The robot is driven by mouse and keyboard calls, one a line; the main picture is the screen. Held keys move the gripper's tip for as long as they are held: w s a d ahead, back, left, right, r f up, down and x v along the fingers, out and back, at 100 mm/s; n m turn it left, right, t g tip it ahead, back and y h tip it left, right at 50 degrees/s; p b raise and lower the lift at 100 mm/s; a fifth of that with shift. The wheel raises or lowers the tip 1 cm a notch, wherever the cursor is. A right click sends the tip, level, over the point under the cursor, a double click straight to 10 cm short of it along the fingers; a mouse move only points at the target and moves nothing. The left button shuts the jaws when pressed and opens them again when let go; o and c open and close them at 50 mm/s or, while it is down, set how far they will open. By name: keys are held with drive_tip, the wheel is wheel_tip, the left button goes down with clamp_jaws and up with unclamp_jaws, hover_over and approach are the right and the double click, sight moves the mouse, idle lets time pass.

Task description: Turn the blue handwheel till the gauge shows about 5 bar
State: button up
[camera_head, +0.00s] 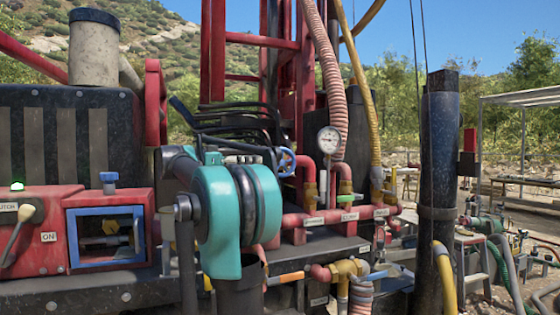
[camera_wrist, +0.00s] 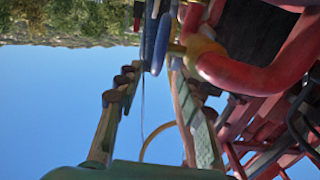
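The blue handwheel (camera_head: 286,160) stands on the red pipework, just right of my teal arm in the head view. In the wrist view the handwheel (camera_wrist: 162,42) shows nearly edge-on as a blue rim, with brass and a red pipe beside it. My gripper (camera_wrist: 153,78) has its two fingers apart, with the wheel's rim at or just beyond the gap between their tips. I cannot tell whether they touch it. In the head view my arm hides most of the gripper. The round white gauge (camera_head: 329,140) is right of and above the wheel; its reading is too small to tell.
A ribbed pink hose (camera_head: 327,80) and a yellow hose (camera_head: 358,85) rise behind the gauge. A red pipe (camera_wrist: 262,72) lies close right of the fingers in the wrist view. A thick dark post (camera_head: 440,170) stands to the right. A red control box (camera_head: 40,235) is at left.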

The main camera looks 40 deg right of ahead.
sight(281, 163)
drive_tip(key=x, duration=1.1)
drive_tip(key=shift+w, duration=0.1)
clamp_jaws()
